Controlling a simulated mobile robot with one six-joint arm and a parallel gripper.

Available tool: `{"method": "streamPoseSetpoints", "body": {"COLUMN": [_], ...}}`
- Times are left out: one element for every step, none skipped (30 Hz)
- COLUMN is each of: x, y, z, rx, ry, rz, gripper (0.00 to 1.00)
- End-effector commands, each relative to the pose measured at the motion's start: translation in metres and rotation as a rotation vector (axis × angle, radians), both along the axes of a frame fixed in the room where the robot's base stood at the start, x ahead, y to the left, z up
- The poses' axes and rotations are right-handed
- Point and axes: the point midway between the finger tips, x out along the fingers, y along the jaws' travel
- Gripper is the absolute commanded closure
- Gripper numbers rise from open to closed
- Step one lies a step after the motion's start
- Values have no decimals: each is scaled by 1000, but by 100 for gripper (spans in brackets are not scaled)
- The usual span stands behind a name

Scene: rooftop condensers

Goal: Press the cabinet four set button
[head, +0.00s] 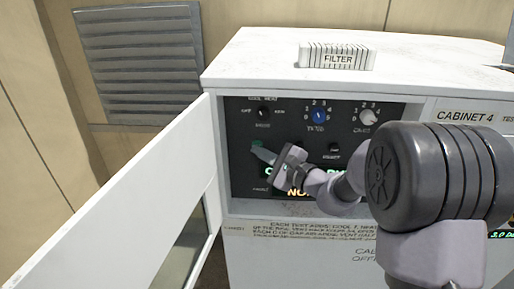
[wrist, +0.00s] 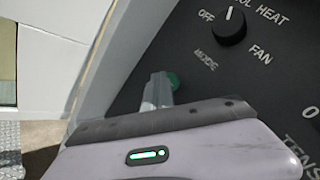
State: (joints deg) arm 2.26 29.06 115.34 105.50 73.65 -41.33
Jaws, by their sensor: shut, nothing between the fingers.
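Cabinet 4 (head: 300,262) stands ahead, its name printed at the top right. Its dark control panel (head: 240,178) is exposed. A green round button (head: 257,143) sits at the panel's left, below the mode knob; it also shows in the wrist view (wrist: 174,79), partly covered by my fingertips. No set label is readable on it. My gripper (head: 262,153) is shut and empty, its fingertips at the green button's lower edge. They also show in the wrist view (wrist: 158,90). I cannot tell whether they touch it. A small dark control (head: 334,148) farther right has a blurred label.
The white door (head: 120,215) stands open at the left. Above the button are the black mode knob (head: 264,112), blue tens knob (head: 318,115) and pale knob (head: 367,116). My arm partly hides the lit display (head: 297,193). A filter (head: 337,56) lies on top.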

Motion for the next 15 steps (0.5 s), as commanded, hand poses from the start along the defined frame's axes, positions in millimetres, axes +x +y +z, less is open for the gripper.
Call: {"method": "streamPoseSetpoints", "body": {"x": [0, 0, 0, -1, -2, -4, -5, -7, -9, -11, -13, -15, -17, -19, -20], "y": [0, 0, 0, 0, 0, 0, 0, 0, 0, 0, 0, 0, 1, 1, 1], "z": [0, 0, 0, 0, 0, -1, -1, -1, -1, -1, -2, -2, -1, -1, -1], "rx": [0, 0, 0, 0, 0, 0, 0, 0, 0, 0, 0, 0, 0, 0, 0], "ry": [-1, -1, -1, -1, -1, -1, -1, -1, -1, -1, -1, -1, -1, -1, -1], "rz": [-1, -1, -1, -1, -1, -1, -1, -1, -1, -1, -1, -1, -1, -1, -1], "gripper": [100, 100, 100, 100, 100, 100, 100, 100, 100, 100, 100, 100, 100, 100, 100]}}
